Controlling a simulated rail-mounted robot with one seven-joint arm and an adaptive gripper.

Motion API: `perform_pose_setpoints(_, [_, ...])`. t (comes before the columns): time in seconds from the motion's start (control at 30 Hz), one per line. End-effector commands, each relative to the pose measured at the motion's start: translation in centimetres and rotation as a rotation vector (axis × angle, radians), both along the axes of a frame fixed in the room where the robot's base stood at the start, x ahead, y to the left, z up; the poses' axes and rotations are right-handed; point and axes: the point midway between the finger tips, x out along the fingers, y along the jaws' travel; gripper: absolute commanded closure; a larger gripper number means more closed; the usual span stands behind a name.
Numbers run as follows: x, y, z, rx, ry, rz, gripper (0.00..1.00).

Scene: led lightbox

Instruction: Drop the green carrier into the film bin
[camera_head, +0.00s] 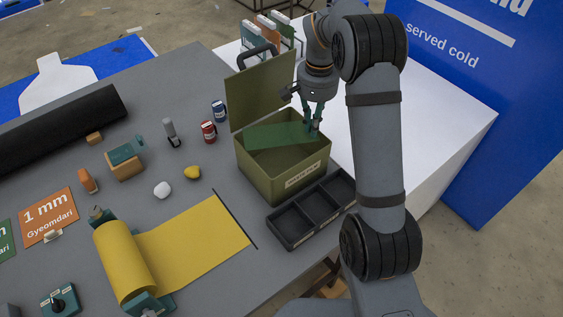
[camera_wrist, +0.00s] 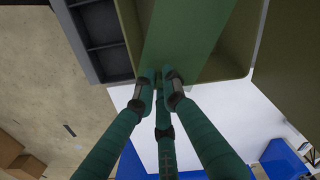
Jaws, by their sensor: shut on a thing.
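The green carrier (camera_head: 275,135) is a flat dark green strip. My gripper (camera_head: 313,127) is shut on its right end and holds it over the mouth of the film bin. The film bin (camera_head: 284,183) is an olive box with a label on its front and its lid (camera_head: 262,92) raised at the back. In the wrist view the carrier (camera_wrist: 187,35) runs away from my gripper (camera_wrist: 163,78) across the bin's opening, with a bin wall (camera_wrist: 243,40) beside it. I cannot tell whether the carrier dips below the rim.
A black three-part tray (camera_head: 312,211) stands close to the bin's front; it also shows in the wrist view (camera_wrist: 100,35). Red (camera_head: 209,131) and blue (camera_head: 218,111) cans stand left of the bin. A yellow roll (camera_head: 190,245) lies at the front. Carriers in a rack (camera_head: 270,32) stand behind.

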Motion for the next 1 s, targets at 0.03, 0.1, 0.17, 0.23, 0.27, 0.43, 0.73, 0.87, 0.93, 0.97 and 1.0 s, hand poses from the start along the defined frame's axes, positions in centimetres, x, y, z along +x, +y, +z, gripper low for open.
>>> perform_pose_setpoints(0.03, [0.0,0.0,-1.2,0.000,0.001,-0.001,1.00])
perform_pose_setpoints(0.1, [0.0,0.0,-1.9,0.000,0.001,0.000,1.00])
perform_pose_setpoints(0.17, [0.0,0.0,-2.3,0.000,0.000,0.000,1.00])
perform_pose_setpoints(0.23, [0.0,0.0,-2.6,0.000,0.000,0.000,1.00])
perform_pose_setpoints(0.27, [0.0,0.0,-2.6,0.000,0.000,0.000,1.00])
perform_pose_setpoints(0.43, [0.0,0.0,-2.5,0.000,0.000,0.000,1.00])
perform_pose_setpoints(0.73, [0.0,0.0,-2.5,0.000,0.000,0.000,0.77])
perform_pose_setpoints(0.87, [0.0,0.0,-2.5,0.000,0.000,0.000,0.69])
perform_pose_setpoints(0.93, [0.0,0.0,-2.5,0.000,0.000,0.000,0.68])
perform_pose_setpoints(0.97, [0.0,0.0,-2.5,0.000,0.000,0.000,0.68])
perform_pose_setpoints(1.0, [0.0,0.0,-2.5,0.000,0.000,0.000,0.68])
